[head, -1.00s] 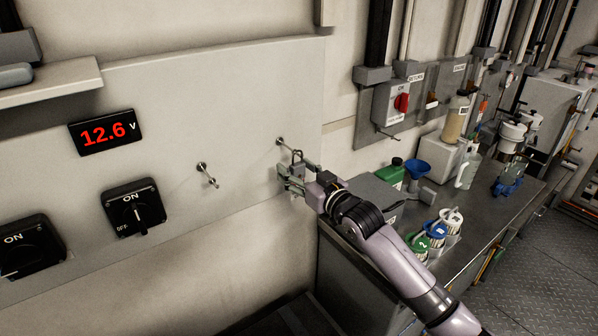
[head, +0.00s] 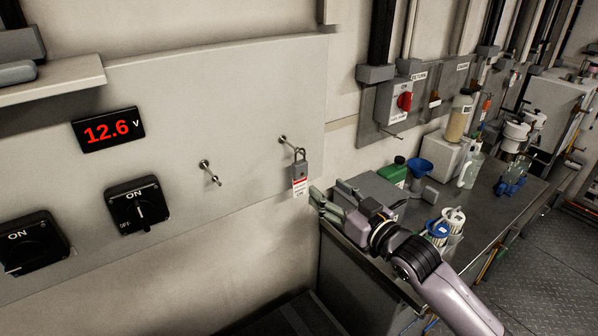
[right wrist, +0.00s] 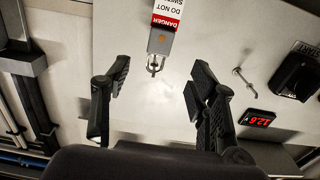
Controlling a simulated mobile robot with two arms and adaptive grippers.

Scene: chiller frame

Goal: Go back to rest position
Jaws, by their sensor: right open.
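My right gripper (head: 328,203) is open and empty in the head view, just right of and below a grey padlock with a red and white danger tag (head: 300,178). The padlock hangs by its shackle from the right-hand peg (head: 284,141) on the panel. In the right wrist view the open fingers (right wrist: 155,85) stand apart with nothing between them, and the padlock (right wrist: 158,42) shows upside down beyond them. My left gripper is in neither view.
The panel carries an empty peg (head: 206,166), a 12.6 V display (head: 108,129) and black rotary switches (head: 138,205). A workbench (head: 480,211) on the right holds bottles, a blue funnel (head: 419,168) and a grey box. Free space lies in front of the panel.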

